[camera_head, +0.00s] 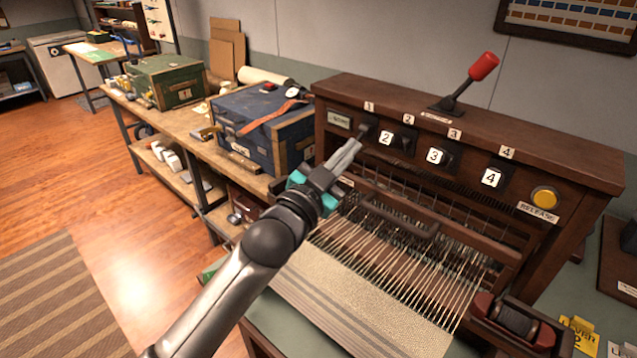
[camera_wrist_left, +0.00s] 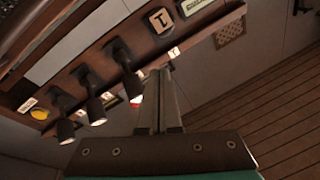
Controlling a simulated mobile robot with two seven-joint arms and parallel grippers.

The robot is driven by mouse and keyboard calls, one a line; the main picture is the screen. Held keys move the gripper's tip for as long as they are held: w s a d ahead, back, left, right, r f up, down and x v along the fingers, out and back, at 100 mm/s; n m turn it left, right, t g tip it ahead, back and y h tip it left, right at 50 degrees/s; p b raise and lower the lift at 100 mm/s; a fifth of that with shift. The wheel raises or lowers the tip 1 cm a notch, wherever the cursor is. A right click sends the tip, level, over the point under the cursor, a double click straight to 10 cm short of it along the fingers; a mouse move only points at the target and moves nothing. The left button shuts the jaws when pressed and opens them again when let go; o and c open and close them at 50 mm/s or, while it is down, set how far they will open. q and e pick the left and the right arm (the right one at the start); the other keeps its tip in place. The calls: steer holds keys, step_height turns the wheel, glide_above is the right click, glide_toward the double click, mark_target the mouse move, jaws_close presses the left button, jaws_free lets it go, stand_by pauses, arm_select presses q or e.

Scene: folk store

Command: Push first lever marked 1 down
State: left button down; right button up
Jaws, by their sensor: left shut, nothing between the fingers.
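My left gripper (camera_head: 352,147) is shut and empty, its fingertips at the left end of the dark wooden console's (camera_head: 470,140) front panel, below the small label 1 (camera_head: 369,106). In the head view it hides most of the first lever, and only a dark part (camera_head: 367,130) shows beside the tips. In the left wrist view, a square plate marked 1 (camera_wrist_left: 160,20) faces the camera, past the shut fingers (camera_wrist_left: 158,72). It lies at a different angle from the other levers. I cannot tell whether the fingers touch it. My right gripper is not in view.
Levers marked 2 (camera_head: 386,138), 3 (camera_head: 435,156) and 4 (camera_head: 491,177) stick out to the right. Beyond them is a yellow release button (camera_head: 545,197). A red-knobbed handle (camera_head: 483,66) stands on top. A blue chest (camera_head: 262,125) stands close by on the left.

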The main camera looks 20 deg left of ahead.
arm_select(q)
steer(key=b+v, duration=0.1)
steer(key=v, duration=0.9)
steer(key=shift+f, duration=0.4)
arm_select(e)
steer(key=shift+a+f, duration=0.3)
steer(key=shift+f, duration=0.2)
arm_select(q)
steer(key=shift+w, duration=0.15)
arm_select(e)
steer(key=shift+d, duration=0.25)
